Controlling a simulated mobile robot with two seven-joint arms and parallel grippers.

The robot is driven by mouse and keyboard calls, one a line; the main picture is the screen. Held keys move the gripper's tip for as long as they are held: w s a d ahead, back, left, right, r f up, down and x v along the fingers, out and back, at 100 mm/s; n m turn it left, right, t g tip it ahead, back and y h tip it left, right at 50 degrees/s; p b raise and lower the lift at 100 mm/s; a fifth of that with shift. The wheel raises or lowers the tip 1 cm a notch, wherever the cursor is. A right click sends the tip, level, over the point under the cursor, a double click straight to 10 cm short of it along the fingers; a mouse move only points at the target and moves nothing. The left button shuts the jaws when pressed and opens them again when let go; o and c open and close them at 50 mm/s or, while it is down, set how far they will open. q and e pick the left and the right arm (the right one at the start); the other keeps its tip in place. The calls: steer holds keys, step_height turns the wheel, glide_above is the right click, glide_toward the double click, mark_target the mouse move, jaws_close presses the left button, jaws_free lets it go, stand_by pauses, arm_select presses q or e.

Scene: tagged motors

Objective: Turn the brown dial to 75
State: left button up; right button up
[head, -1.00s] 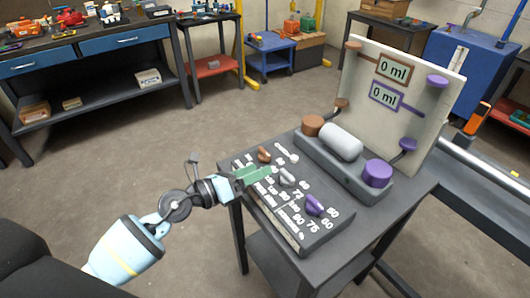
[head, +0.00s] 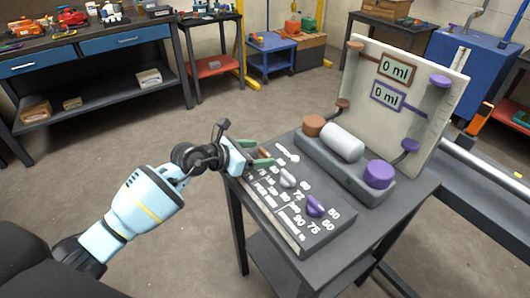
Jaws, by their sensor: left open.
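The brown dial (head: 265,154) is at the far left of the dark control panel (head: 321,240). It is mostly hidden by my left gripper. My left gripper (head: 267,155) is open, with its green fingers at the brown dial, apparently one on each side. I cannot tell whether they touch it. A white dial (head: 287,179) and a purple dial (head: 315,206) sit farther right on the panel, with white numbers around them. The numbers by the brown dial are too small or covered to read surely. My right gripper is not in view.
Behind the panel stands a block with a brown cap (head: 313,125), a white cylinder (head: 342,141) and a purple cap (head: 379,174). An upright board (head: 425,125) carries two displays, both reading 0 ml. Open floor lies left of the table.

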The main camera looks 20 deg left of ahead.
mark_target(263, 153)
arm_select(q)
steer(key=shift+x, duration=1.55)
steer(key=shift+f, duration=0.1)
steer(key=c, duration=1)
